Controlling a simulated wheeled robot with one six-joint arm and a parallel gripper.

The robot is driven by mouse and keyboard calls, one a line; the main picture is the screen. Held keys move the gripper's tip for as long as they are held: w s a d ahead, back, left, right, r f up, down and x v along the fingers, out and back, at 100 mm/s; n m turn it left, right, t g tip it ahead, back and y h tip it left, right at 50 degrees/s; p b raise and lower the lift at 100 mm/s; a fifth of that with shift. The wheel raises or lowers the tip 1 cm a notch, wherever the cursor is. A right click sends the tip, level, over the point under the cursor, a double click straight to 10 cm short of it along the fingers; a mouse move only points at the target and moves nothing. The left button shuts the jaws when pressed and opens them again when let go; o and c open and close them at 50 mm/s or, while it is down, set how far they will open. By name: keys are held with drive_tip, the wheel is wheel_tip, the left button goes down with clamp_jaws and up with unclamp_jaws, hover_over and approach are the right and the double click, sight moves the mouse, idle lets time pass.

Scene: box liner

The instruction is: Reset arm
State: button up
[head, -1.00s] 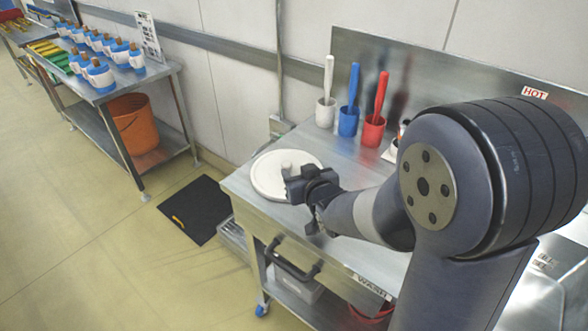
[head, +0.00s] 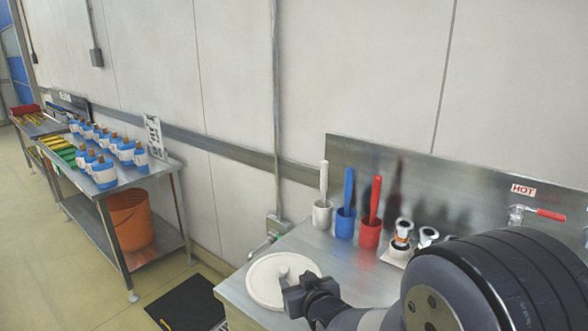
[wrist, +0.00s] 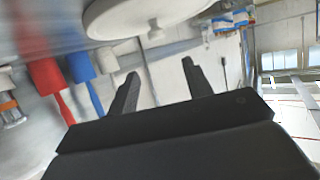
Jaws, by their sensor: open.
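My gripper (wrist: 160,82) is open in the wrist view, with its two dark fingers spread apart and nothing between them. In the head view my gripper (head: 296,297) is at the lower middle, by the near right edge of a round white lid (head: 262,284) with a knob. The lid lies on the steel counter (head: 345,272). It also shows at the top of the wrist view (wrist: 125,22), beyond the fingertips. I cannot tell whether the gripper touches the lid.
White (head: 322,214), blue (head: 345,222) and red (head: 370,232) cups with upright handles stand behind on the counter, beside taps (head: 403,232). A shelf table (head: 160,178) with blue-white bottles and an orange bucket (head: 131,220) stands left. A black mat (head: 190,303) lies on the floor.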

sight(284, 268)
drive_tip(key=p+x, duration=0.1)
drive_tip(key=x, duration=0.9)
drive_tip(key=shift+w, duration=0.2)
drive_tip(key=shift+w+a+f, duration=0.15)
drive_tip(key=shift+w+f, duration=0.1)
drive_tip(key=shift+f, duration=0.15)
drive_tip(key=shift+r, duration=0.1)
